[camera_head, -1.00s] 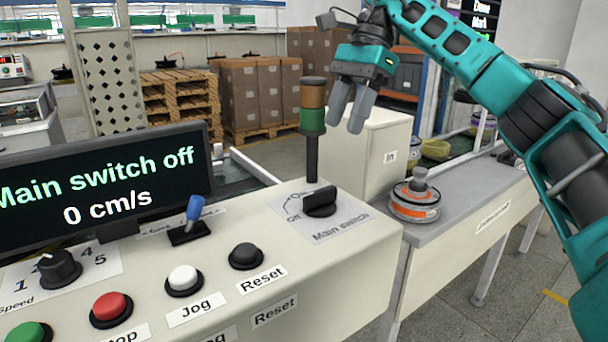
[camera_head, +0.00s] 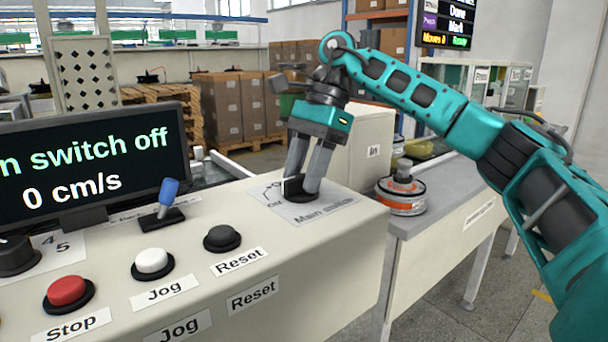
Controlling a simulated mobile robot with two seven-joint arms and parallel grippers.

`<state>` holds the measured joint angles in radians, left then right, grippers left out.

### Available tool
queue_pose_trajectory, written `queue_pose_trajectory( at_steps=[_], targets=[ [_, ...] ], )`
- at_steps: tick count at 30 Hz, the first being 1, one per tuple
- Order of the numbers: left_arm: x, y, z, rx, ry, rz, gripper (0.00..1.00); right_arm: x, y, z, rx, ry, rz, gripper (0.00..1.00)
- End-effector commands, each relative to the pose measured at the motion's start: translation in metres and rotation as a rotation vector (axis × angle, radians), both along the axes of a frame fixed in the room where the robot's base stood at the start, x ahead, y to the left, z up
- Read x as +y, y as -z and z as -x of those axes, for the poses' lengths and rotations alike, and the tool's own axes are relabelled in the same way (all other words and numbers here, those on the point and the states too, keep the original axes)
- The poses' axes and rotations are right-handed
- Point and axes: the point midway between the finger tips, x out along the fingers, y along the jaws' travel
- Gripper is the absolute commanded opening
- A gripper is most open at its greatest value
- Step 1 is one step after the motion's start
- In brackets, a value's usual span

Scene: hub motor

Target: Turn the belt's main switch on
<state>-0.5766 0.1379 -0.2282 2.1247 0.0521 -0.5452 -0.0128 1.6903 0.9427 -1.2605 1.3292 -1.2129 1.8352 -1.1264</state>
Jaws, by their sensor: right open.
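The black main switch knob (camera_head: 300,193) sits on its white label plate (camera_head: 325,207) at the right end of the console top. My right gripper (camera_head: 302,183) is pointed down over the knob, its two grey fingers apart, one on each side of it. The fingers hide much of the knob and part of the label, so I cannot tell whether they touch it. The display (camera_head: 85,165) reads "switch off" and "0 cm/s". My left gripper is not in view.
The console (camera_head: 330,255) also carries a blue-tipped lever (camera_head: 168,192), a black Reset button (camera_head: 222,237), a white Jog button (camera_head: 152,262) and a red Stop button (camera_head: 68,291). An orange-banded hub motor (camera_head: 402,192) stands on the grey bench to the right.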

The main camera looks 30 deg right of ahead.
Motion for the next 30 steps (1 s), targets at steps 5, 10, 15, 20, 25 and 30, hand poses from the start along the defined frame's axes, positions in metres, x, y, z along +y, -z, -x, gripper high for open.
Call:
queue_pose_trajectory(
  at_steps=[5, 10, 15, 20, 25, 30],
  targets=[
    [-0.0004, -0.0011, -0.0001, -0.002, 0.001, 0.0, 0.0, 0.0002, 0.0002, 0.0, 0.0, 0.0, 0.0, 0.45],
    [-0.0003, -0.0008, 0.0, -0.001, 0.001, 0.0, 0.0, 0.0, 0.0001, 0.0, 0.0, 0.0, 0.0, 0.33],
    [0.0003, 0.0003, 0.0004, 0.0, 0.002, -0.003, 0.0, 0.0, 0.0001, -0.0001, 0.0, 0.0, 0.0, 0.17],
    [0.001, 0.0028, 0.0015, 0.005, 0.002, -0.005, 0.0, 0.0001, 0.0002, 0.0, 0.0, -0.001, 0.001, 0.02],
    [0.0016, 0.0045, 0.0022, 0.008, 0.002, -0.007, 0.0, 0.0002, 0.0007, 0.0001, 0.001, -0.002, 0.001, 0.0],
    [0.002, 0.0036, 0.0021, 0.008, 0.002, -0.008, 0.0, 0.0002, 0.0012, 0.0004, 0.003, 0.011, 0.002, 0.0]
  ],
)
